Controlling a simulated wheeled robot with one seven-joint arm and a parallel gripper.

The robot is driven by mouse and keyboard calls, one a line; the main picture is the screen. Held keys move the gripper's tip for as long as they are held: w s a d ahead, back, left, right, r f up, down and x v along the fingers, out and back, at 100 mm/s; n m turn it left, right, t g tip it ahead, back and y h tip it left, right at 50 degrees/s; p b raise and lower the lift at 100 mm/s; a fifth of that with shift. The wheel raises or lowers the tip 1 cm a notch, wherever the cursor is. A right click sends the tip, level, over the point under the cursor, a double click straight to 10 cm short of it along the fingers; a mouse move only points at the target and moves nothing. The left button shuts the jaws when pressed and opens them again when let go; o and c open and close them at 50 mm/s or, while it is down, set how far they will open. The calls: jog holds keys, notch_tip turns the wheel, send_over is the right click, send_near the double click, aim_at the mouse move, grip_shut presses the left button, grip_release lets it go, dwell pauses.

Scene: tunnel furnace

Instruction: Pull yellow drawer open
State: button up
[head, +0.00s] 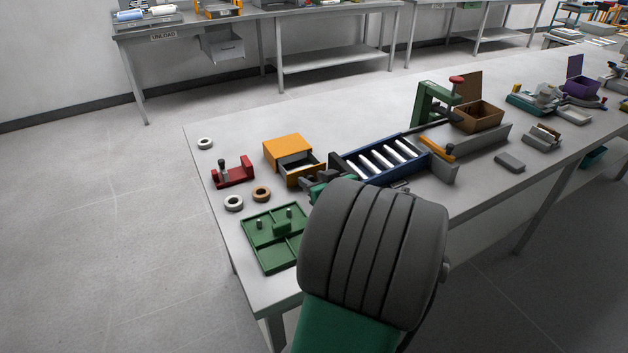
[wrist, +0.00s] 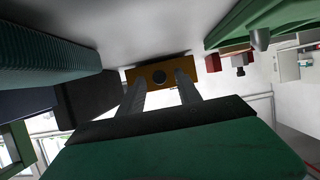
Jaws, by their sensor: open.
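The yellow drawer unit (head: 287,147) stands on the near table. Its drawer (head: 306,175) sticks out toward the lower right, and its dark interior shows, so it stands partly open. In the wrist view the yellow drawer front (wrist: 142,76) faces me, with a dark round knob (wrist: 159,77) at its middle. My gripper (wrist: 160,80) is open, with one finger on each side of the knob. I cannot tell whether the fingers touch it. In the head view my gripper (head: 319,184) is at the drawer front, partly hidden behind my arm.
A blue roller tray (head: 346,164) stands close to the right of the drawer. A green fixture tray (head: 267,258), a red block (head: 236,178) and several rings lie to the left and front. A green press (head: 423,104) and a brown box (head: 478,116) stand farther right.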

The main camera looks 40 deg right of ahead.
jog(key=v, duration=0.7)
jog(key=shift+s+a+r, duration=0.1)
jog(key=shift+s+r, duration=0.05)
jog(key=shift+s, duration=0.2)
